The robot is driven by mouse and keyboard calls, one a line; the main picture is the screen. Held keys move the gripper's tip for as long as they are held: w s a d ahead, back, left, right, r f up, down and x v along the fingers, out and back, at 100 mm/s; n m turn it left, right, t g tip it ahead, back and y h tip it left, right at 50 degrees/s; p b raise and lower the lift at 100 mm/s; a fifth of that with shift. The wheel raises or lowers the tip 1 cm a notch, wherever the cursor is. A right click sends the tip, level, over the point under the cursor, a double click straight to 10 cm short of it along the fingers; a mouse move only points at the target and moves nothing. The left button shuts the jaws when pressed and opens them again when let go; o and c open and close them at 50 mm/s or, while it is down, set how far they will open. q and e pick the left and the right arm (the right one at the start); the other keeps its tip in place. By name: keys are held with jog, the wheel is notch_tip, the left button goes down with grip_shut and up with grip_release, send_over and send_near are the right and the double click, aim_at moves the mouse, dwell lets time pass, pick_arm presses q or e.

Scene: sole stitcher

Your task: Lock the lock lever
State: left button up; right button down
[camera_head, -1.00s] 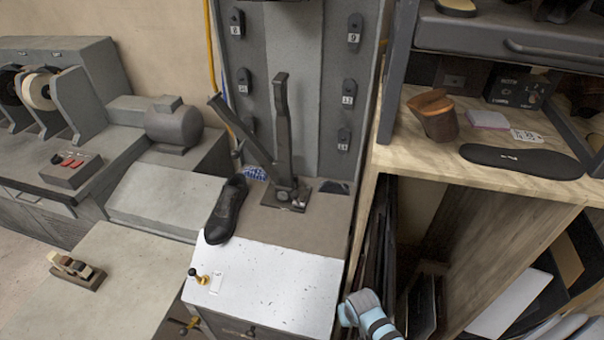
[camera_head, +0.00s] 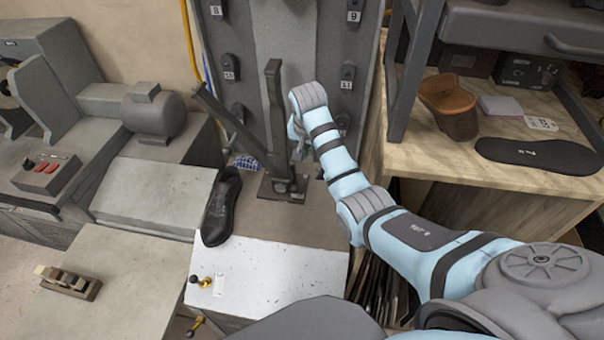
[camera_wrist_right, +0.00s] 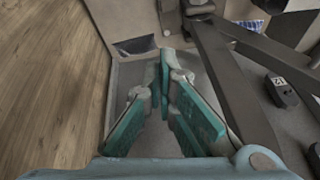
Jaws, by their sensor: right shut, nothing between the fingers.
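A dark metal fixture stands on the grey bench top, with an upright bar (camera_head: 274,110) and a slanted bar (camera_head: 228,122) leaning left, both rising from a square base plate (camera_head: 278,192). I cannot tell for sure which part is the lock lever. My right gripper (camera_head: 297,134) is just right of the upright bar, mostly hidden by its own wrist. In the right wrist view its teal-padded fingers (camera_wrist_right: 168,78) come together at the tips, empty, beside the dark bars (camera_wrist_right: 230,85) and close to the fixture's foot. Contact is unclear. My left gripper is not in view.
A black shoe (camera_head: 222,207) stands left of the fixture. A brass knob (camera_head: 204,283) sits on the white speckled top (camera_head: 275,275). Numbered dark holders (camera_head: 347,78) hang on the panel behind. A wooden shelf (camera_head: 450,155) borders the right side.

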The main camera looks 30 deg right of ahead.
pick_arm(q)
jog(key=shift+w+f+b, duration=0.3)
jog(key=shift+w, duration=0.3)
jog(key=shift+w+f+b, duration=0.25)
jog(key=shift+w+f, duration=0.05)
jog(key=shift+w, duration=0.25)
pick_arm(e)
jog(key=w+a+f, duration=0.1)
jog(key=w+f, duration=0.2)
jog(key=f, duration=0.9)
jog(key=shift+f, duration=0.25)
